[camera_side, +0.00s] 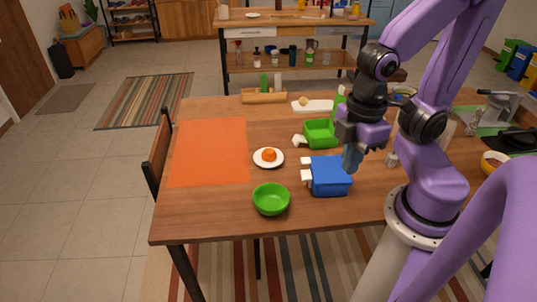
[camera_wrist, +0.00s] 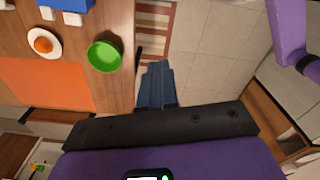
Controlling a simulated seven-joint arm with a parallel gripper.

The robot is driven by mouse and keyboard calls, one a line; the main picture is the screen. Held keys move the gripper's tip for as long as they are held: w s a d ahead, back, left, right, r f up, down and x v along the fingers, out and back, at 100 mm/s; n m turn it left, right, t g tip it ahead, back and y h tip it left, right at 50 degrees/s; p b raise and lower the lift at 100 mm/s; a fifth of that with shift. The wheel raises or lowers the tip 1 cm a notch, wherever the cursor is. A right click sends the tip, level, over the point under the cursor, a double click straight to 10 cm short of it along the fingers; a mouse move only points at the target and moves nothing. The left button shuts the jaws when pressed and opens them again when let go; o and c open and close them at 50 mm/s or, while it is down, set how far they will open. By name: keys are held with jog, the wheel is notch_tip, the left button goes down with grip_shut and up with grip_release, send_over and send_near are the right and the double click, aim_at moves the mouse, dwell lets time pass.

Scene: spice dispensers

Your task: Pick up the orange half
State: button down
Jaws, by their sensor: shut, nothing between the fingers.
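The orange half (camera_side: 269,155) sits on a small white plate (camera_side: 262,162) near the middle of the wooden table. In the wrist view the orange half (camera_wrist: 43,45) lies at the upper left on its white plate (camera_wrist: 33,54). My gripper (camera_side: 350,160) is shut and empty, above the table at the right of the plate, beside the blue box. In the wrist view the fingers of my gripper (camera_wrist: 157,72) are together and point past the table's edge.
A green bowl (camera_side: 271,200) stands in front of the plate. A blue box (camera_side: 330,178) and a green box (camera_side: 320,133) stand to its right. An orange mat (camera_side: 208,152) lies flat at the left. A wooden block (camera_side: 264,96) and white tray (camera_side: 312,107) are behind.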

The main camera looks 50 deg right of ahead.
dwell(0.4)
jog(key=shift+c, duration=1.3)
grip_release()
